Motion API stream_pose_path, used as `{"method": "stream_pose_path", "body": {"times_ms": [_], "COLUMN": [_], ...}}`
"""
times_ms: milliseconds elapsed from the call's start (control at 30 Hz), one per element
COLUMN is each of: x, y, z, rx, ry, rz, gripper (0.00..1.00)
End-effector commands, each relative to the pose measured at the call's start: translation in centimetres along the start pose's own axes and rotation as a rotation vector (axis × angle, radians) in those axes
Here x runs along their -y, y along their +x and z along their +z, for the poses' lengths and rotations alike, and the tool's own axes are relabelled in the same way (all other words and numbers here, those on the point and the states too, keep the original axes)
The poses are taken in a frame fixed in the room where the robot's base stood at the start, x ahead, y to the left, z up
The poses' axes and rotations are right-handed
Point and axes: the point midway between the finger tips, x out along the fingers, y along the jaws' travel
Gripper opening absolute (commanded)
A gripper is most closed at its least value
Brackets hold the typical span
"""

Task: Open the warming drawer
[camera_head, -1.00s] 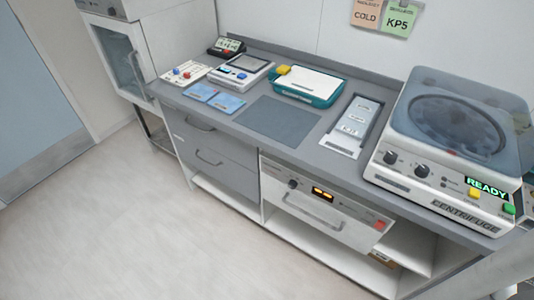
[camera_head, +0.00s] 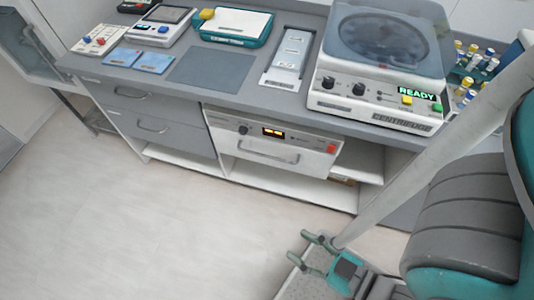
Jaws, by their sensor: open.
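The warming drawer (camera_head: 222,138) is a white front panel under the counter, with a lit orange display (camera_head: 273,132), a dark knob (camera_head: 243,129) and a red button (camera_head: 331,148). Its bar handle (camera_head: 268,154) runs across the middle of the front. The drawer looks shut, its face roughly flush with the cabinet. My gripper (camera_head: 299,246) is low in the picture, in front of the cabinet and below the drawer in the picture. Its two fingers are spread with nothing between them, well apart from the handle.
Grey drawers (camera_head: 150,127) are left of the warming drawer, and an open white shelf (camera_head: 250,182) lies below. The counter holds a centrifuge (camera_head: 375,70) reading READY, a teal-edged device (camera_head: 235,26) and a tube rack (camera_head: 475,72). The floor (camera_head: 150,235) in front is clear on the left.

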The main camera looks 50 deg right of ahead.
Motion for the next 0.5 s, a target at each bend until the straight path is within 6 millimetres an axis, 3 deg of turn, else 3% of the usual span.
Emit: {"method": "stream_pose_path", "body": {"times_ms": [167, 500], "x": [0.2, -1.6], "y": [1.7, 9.6], "z": [3.6, 18.5], "rx": [0.065, 0.389], "ry": [-0.049, -0.301], "rz": [-0.012, 0.014], "gripper": [0.39, 0.39]}}
